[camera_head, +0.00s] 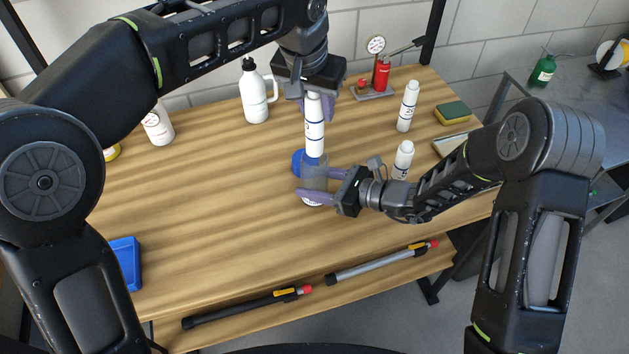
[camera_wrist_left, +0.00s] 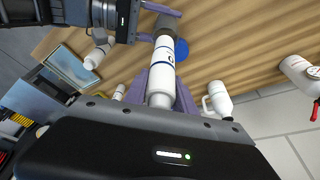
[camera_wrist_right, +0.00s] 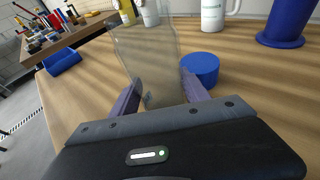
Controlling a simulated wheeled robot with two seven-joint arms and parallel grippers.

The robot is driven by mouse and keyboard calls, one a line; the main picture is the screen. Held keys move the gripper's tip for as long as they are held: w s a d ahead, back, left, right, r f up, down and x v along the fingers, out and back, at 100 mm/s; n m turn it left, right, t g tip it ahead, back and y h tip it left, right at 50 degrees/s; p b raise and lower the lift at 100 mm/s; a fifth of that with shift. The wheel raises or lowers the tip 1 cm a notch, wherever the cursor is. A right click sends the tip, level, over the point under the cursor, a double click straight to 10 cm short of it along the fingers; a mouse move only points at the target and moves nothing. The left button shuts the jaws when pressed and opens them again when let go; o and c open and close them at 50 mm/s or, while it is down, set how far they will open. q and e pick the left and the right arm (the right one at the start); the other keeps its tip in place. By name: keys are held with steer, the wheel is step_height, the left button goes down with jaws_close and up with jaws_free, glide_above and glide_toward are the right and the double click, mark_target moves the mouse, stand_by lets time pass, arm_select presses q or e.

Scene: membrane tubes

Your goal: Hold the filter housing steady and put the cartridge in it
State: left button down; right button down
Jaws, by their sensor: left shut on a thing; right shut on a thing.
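My left gripper (camera_head: 316,96) is shut on the upper part of a white cartridge with blue bands (camera_head: 314,138) and holds it upright. The cartridge also shows in the left wrist view (camera_wrist_left: 162,72). My right gripper (camera_head: 318,187) is shut on a clear, smoky filter housing (camera_head: 315,172) standing on the table. The housing also fills the space between the fingers in the right wrist view (camera_wrist_right: 148,58). The cartridge's lower end is at the housing's mouth; I cannot tell whether it is inside. A round blue cap (camera_wrist_right: 200,68) lies close beside the housing.
Two white banded cylinders (camera_head: 408,106) (camera_head: 402,160) stand at the right. A white jug (camera_head: 256,95), a red gauge pump (camera_head: 382,76) and a sponge (camera_head: 453,113) stand farther back. A blue tray (camera_head: 128,262) is at the left. Two rods (camera_head: 245,307) (camera_head: 380,263) lie along the front. The table's left middle is clear.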

mark_target(316, 124)
arm_select(q)
steer(key=shift+f, duration=2.3)
steer(key=c, duration=0.9)
jaws_free()
steer(key=shift+c, duration=0.2)
steer(key=v, duration=1.2)
arm_select(e)
steer(key=shift+c, duration=2.3)
jaws_free()
